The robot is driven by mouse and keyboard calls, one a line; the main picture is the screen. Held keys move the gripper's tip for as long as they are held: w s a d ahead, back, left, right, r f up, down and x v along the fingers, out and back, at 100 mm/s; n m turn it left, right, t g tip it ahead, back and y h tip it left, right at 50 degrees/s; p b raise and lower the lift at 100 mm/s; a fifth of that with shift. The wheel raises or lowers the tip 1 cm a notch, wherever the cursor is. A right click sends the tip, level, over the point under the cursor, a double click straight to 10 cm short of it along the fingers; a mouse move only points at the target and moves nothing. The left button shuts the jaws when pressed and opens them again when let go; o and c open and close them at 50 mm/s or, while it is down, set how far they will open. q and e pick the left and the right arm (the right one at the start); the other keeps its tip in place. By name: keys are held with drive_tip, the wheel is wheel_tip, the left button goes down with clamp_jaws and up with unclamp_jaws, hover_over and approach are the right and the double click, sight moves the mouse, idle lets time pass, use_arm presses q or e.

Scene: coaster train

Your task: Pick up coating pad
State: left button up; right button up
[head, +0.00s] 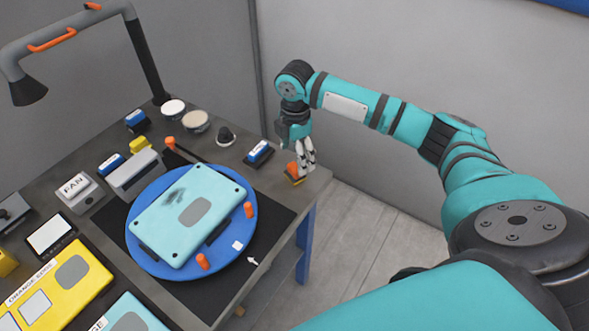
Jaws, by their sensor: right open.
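My right gripper (307,157) points down at the table's far right corner. It is open, with its fingers beside and partly in front of a small block with an orange top and a yellow base (293,173). This block looks like the coating pad, though no label shows on it. It rests on the table near the edge. The fingers hide part of it, and I cannot tell whether they touch it. My left gripper is not in view.
The dark table (317,181) ends just right of the block. A blue and white block (259,153) and a black knob (225,136) stand to the left. A blue turntable (150,262) carries a light blue panel (160,222). A lamp (29,91) hangs at upper left.

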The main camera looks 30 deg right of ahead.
sight(295, 167)
drive_tip(key=shift+s+f, duration=0.1)
drive_tip(key=shift+f, duration=0.45)
drive_tip(key=shift+f+p, duration=0.3)
drive_tip(key=shift+f, duration=0.05)
wheel_tip(295, 167, down, 4)
drive_tip(key=shift+r+p, duration=0.15)
drive_tip(key=shift+p, duration=0.4)
drive_tip(key=shift+f, duration=0.4)
drive_tip(key=c, duration=1.5)
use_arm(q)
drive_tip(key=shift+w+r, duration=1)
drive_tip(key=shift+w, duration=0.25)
use_arm(e)
drive_tip(key=shift+r, duration=0.1)
drive_tip(key=shift+r, duration=0.1)
